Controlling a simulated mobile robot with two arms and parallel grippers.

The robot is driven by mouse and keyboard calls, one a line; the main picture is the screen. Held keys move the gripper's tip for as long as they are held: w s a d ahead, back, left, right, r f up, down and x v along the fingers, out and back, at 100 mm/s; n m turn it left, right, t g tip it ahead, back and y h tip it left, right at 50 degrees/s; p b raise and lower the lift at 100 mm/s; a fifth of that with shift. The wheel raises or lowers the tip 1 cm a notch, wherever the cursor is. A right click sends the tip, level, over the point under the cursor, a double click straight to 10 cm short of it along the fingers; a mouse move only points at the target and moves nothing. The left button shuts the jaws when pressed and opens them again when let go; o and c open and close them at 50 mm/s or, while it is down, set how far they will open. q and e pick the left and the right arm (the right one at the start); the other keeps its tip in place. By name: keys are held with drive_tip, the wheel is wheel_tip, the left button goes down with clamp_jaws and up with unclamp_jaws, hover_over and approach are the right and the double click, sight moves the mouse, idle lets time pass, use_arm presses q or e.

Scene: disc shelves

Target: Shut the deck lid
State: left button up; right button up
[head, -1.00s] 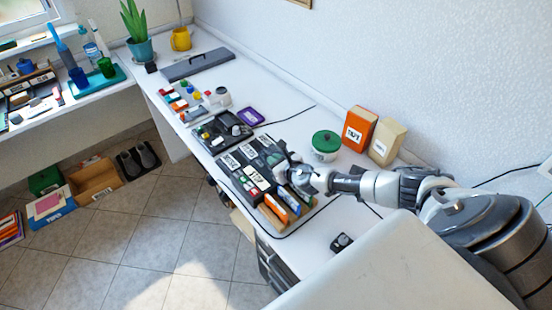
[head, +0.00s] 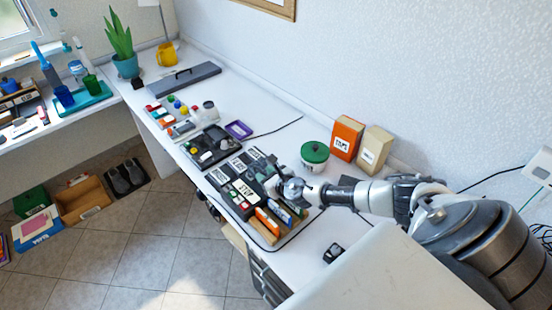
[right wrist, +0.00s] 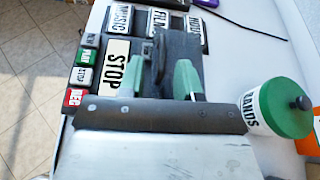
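The dark deck (head: 222,187) lies on the white desk with white label plates and small coloured buttons. My right gripper (head: 272,186) is over the right part of the deck. In the wrist view its green-padded fingers (right wrist: 163,78) are apart, close to the dark panel, which they partly hide. Whether they touch it is unclear. My left gripper is out of view.
A green-lidded tub (head: 314,157) stands behind the gripper, with an orange box (head: 346,138) and a beige box (head: 374,150). Orange and blue cases (head: 267,222) stand at the deck's near right. A tray of parts (head: 208,147) lies to its left.

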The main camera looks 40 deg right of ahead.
drive_tip(key=v, duration=0.9)
drive_tip(key=shift+s, duration=0.4)
drive_tip(key=shift+r, duration=0.1)
